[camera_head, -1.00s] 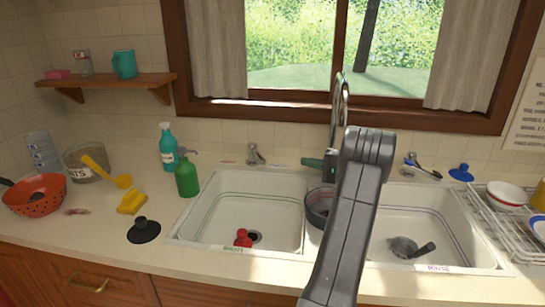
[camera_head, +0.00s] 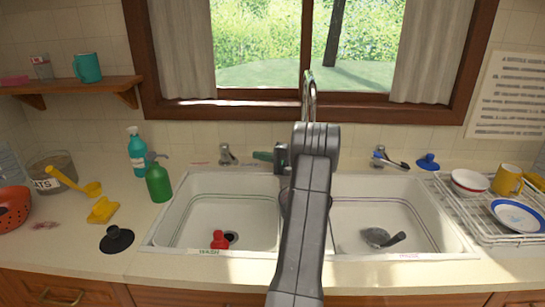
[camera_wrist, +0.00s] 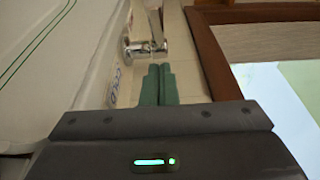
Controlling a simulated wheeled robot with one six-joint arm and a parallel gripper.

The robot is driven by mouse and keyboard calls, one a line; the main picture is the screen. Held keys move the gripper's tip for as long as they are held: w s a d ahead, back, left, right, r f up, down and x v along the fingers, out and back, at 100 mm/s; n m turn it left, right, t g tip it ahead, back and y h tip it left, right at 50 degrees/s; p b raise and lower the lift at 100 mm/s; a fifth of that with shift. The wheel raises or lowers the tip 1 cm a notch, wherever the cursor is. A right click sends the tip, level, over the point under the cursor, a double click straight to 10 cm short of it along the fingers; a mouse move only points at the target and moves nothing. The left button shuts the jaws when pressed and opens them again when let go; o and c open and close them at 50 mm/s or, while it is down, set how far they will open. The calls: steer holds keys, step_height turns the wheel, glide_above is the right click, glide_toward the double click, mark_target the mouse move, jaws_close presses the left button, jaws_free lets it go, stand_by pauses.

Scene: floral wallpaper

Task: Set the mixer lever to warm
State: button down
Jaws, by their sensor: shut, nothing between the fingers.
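A small chrome tap fitting (camera_head: 228,153) stands behind the left basin. It also shows in the wrist view (camera_wrist: 145,45), straight ahead of my fingertips. I cannot read a lever setting on it. My gripper (camera_head: 258,156) has green fingers pointing left towards this fitting. In the wrist view the fingers (camera_wrist: 158,68) are together, with nothing between them. Their tips look close to the chrome; I cannot tell whether they touch. A tall chrome spout (camera_head: 310,90) rises at the middle, its base hidden by my arm. Another tap with a dark handle (camera_head: 390,159) stands behind the right basin.
The left basin (camera_head: 185,215) holds a red object (camera_head: 220,240); the right basin (camera_head: 420,215) holds a ladle (camera_head: 382,237). Green bottle (camera_head: 159,183) and spray bottle (camera_head: 137,153) stand left. A dish rack (camera_head: 455,215) is at right. The window (camera_head: 270,45) is behind.

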mark_target(237, 163)
steer(key=a, duration=0.2)
steer(key=a+p, duration=0.1)
steer(key=a, duration=0.1)
steer(key=shift+s+a+r, duration=0.1)
steer(key=shift+s, duration=0.25)
steer(key=shift+s+a, duration=0.4)
steer(key=shift+a, duration=0.2)
steer(key=shift+s+b, duration=0.1)
steer(key=shift+b, duration=0.2)
steer(key=a+m+t+b, duration=0.1)
steer(key=b, duration=0.1)
steer(key=s+a+m+t+h+b, duration=0.1)
steer(key=t+b, duration=0.1)
steer(key=b, duration=0.1)
steer(key=s+a+f+m+t+h+b, duration=0.1)
steer(key=t+b, duration=0.1)
steer(key=b, duration=0.1)
steer(key=shift+s+m, duration=0.25)
steer(key=shift+m, duration=0.05)
steer(key=s+a+r+m+t+h+b, duration=0.1)
steer(key=a+m+t+h+b, duration=0.3)
steer(key=b, duration=1.2)
steer(key=a+t, duration=0.1)
steer(key=a, duration=0.3)
steer(key=shift+s+a+h, duration=0.25)
steer(key=shift+h, duration=0.15)
steer(key=shift+a+r, duration=0.1)
steer(key=shift+r, duration=0.05)
